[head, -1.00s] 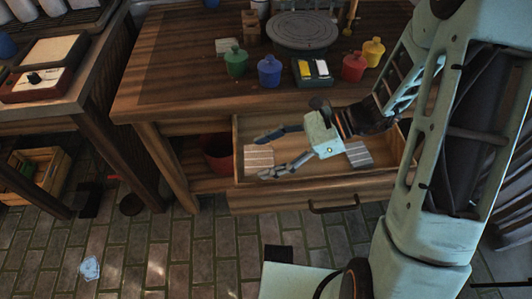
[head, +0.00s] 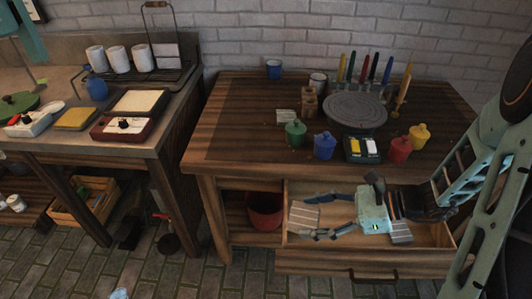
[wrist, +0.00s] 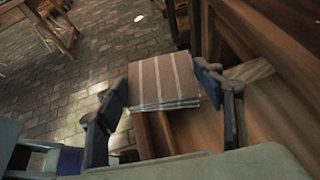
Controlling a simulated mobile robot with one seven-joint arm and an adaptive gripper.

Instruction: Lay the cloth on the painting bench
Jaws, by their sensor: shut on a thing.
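The folded cloth (head: 304,215), brown with pale stripes, is at the left end of the open drawer (head: 365,262) under the painting bench (head: 235,140). My gripper (head: 320,214) reaches in from the right, one finger on each side of the cloth. In the wrist view the cloth (wrist: 165,80) sits between the two fingertips, which press on its opposite edges. I cannot tell whether it is clear of the drawer floor. A second, greyer striped piece (head: 400,231) lies in the drawer right of my gripper.
The bench top holds a round grey turntable (head: 355,109), green (head: 295,133), blue (head: 325,146), red (head: 399,150) and yellow (head: 419,136) pots, and a paint box (head: 361,149). Its left part is bare. A red bucket (head: 264,210) stands beside the drawer.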

